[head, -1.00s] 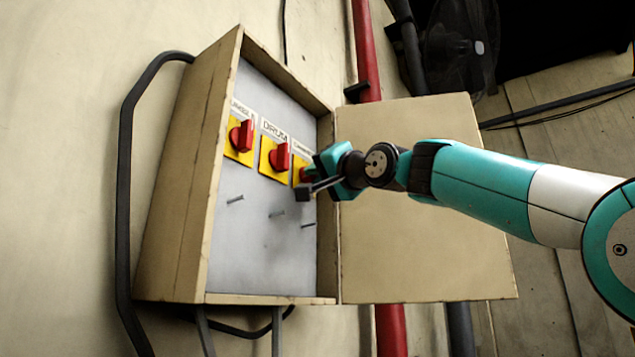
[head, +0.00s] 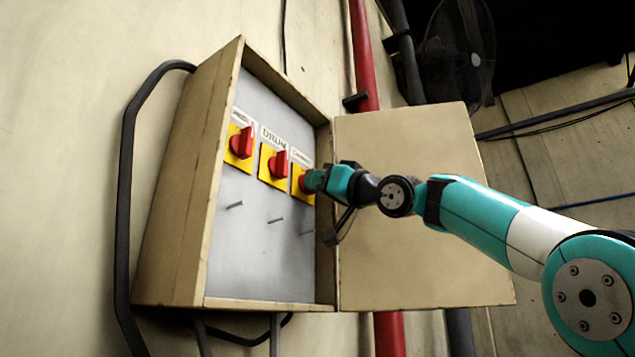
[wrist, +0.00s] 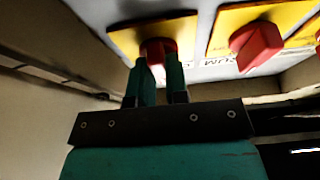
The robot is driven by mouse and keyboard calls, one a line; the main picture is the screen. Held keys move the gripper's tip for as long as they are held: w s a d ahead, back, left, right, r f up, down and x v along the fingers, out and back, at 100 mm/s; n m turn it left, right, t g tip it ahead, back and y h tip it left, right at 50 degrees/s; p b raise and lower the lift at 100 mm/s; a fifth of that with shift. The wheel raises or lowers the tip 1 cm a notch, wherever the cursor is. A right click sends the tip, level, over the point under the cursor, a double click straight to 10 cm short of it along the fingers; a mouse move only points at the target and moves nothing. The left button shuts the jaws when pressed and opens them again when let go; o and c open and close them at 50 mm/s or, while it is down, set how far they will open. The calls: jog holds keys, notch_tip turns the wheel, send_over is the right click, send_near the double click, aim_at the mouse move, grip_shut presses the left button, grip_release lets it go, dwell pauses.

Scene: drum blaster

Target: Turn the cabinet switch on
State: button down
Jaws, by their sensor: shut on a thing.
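The open cabinet (head: 185,190) on the wall holds three red rotary switches on yellow plates. The left switch (head: 241,142) and the middle switch (head: 278,164), under a label reading DRUM, stand free. My gripper (head: 311,181) is at the right switch (head: 303,184), shut on its red knob. In the wrist view, my gripper's two teal fingers (wrist: 160,72) lie on either side of the right switch's knob (wrist: 158,46), and the middle switch (wrist: 257,46) is beside it. The fingers partly hide the held knob, so its exact angle is hard to tell.
The cabinet door (head: 420,220) is swung open to the right, behind my arm. Several small pins (head: 276,220) stick out of the grey panel below the switches. A red pipe (head: 365,60) and a fan (head: 455,50) are behind.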

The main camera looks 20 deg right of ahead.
jog(key=shift+f, duration=0.1)
dwell(0.3)
jog(key=c, duration=1.1)
grip_release()
jog(key=shift+s, duration=0.1)
jog(key=b+v, duration=0.8)
jog(key=v, duration=0.9)
jog(key=shift+d, duration=0.2)
